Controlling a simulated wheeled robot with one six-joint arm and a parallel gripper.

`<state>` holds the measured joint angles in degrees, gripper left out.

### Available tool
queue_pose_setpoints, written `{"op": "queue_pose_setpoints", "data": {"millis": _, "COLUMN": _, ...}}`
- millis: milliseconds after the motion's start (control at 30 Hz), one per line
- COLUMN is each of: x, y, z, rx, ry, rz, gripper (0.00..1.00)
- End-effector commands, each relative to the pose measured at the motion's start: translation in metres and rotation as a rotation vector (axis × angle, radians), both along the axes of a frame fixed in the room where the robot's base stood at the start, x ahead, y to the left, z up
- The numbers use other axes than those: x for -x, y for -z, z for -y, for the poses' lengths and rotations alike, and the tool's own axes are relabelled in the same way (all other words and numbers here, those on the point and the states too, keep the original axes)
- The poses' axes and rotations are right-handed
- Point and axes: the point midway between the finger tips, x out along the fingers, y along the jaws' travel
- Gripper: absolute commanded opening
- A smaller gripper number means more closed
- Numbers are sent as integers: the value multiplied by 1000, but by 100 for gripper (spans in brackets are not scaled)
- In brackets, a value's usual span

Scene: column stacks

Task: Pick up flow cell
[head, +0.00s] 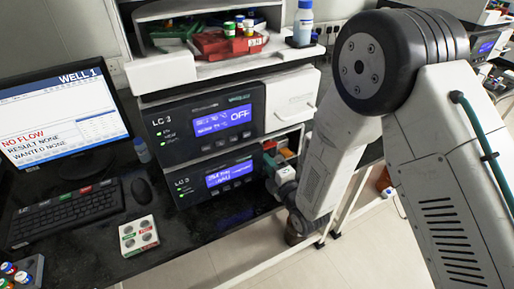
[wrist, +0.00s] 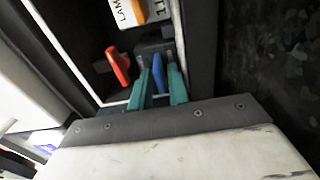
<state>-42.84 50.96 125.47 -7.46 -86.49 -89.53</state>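In the wrist view my gripper (wrist: 160,72) reaches into a narrow dark compartment with its two teal fingers apart. A blue upright tab (wrist: 158,74) stands between the fingers, with dark gaps seen on both sides. The tab is in front of a dark grey block (wrist: 150,50), which may be the flow cell; I cannot tell for sure. A red-orange lever (wrist: 118,66) is left of the fingers, apart from them. In the head view my gripper is at the open bay right of the lower LC 3 unit (head: 215,178), mostly hidden by my wrist.
The compartment's dark side wall is close right of the fingers. A white and orange part marked "LAM" (wrist: 140,10) is deeper in. In the head view a monitor (head: 65,112) reads "NO FLOW"; a white four-hole block (head: 139,236) lies on the bench.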

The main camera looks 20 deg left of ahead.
Motion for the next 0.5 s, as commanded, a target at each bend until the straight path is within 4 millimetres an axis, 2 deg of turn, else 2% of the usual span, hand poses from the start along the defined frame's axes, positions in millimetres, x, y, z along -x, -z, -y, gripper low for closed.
{"op": "queue_pose_setpoints", "data": {"millis": 267, "x": -2, "y": 0, "z": -6, "rx": 2, "ry": -3, "rz": -1, "gripper": 18}}
{"op": "queue_pose_setpoints", "data": {"millis": 333, "x": -2, "y": 0, "z": -6, "rx": 2, "ry": -3, "rz": -1, "gripper": 2}}
{"op": "queue_pose_setpoints", "data": {"millis": 500, "x": -2, "y": 0, "z": -6, "rx": 1, "ry": -2, "rz": -1, "gripper": 0}}
